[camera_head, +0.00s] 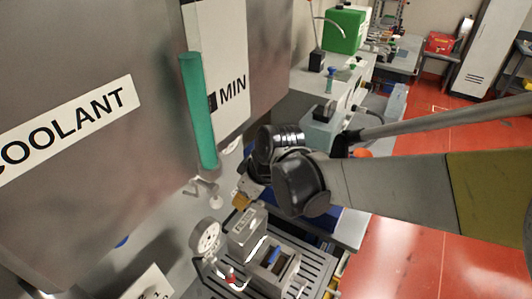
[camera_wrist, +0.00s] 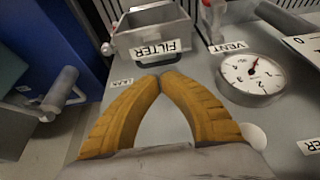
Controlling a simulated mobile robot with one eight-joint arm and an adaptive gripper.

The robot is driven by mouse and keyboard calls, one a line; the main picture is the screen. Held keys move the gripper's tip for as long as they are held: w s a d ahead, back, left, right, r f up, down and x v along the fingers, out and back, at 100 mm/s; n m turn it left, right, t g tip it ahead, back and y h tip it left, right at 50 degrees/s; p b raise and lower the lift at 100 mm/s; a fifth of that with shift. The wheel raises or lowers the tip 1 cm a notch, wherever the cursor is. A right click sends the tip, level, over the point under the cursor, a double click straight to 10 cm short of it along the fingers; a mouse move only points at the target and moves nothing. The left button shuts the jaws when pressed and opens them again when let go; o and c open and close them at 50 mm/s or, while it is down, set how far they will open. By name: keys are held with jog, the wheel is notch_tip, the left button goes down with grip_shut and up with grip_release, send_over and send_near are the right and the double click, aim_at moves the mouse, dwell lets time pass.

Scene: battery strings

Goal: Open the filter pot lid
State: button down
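In the wrist view a grey metal box-shaped pot (camera_wrist: 150,32) stands at the top, with a FILTER label (camera_wrist: 158,49) on its near side. It seems hollow at the top; I cannot tell how its lid lies. My gripper (camera_wrist: 161,76) has yellow-brown fingers whose tips meet just below that label. Nothing shows between them. In the head view my gripper (camera_head: 243,199) is mostly hidden behind my dark wrist. Below it stand a grey block (camera_head: 245,233) and a grey unit with a blue part (camera_head: 273,267); I cannot tell which belongs to the filter pot.
A round gauge (camera_wrist: 254,76) sits right of the fingers, with a VENT label (camera_wrist: 228,47) beyond it. The gauge also shows in the head view (camera_head: 205,237). A large grey COOLANT tank (camera_head: 90,90) with a green tube (camera_head: 198,110) stands at the left. Red floor (camera_head: 400,260) lies open at the right.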

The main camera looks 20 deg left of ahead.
aim_at(243, 221)
jog(key=s+b+x, duration=0.1)
jog(key=x, duration=0.7)
jog(key=shift+w+a+f, duration=0.2)
jog(key=shift+w+f, duration=0.2)
jog(key=shift+w, duration=0.15)
jog(key=shift+y, duration=0.6)
jog(key=d, duration=0.1)
jog(key=d+b, duration=0.1)
jog(key=s+d+r+b, duration=0.1)
jog(key=d, duration=0.1)
jog(key=shift+s+d+r, duration=0.1)
jog(key=shift+r, duration=0.05)
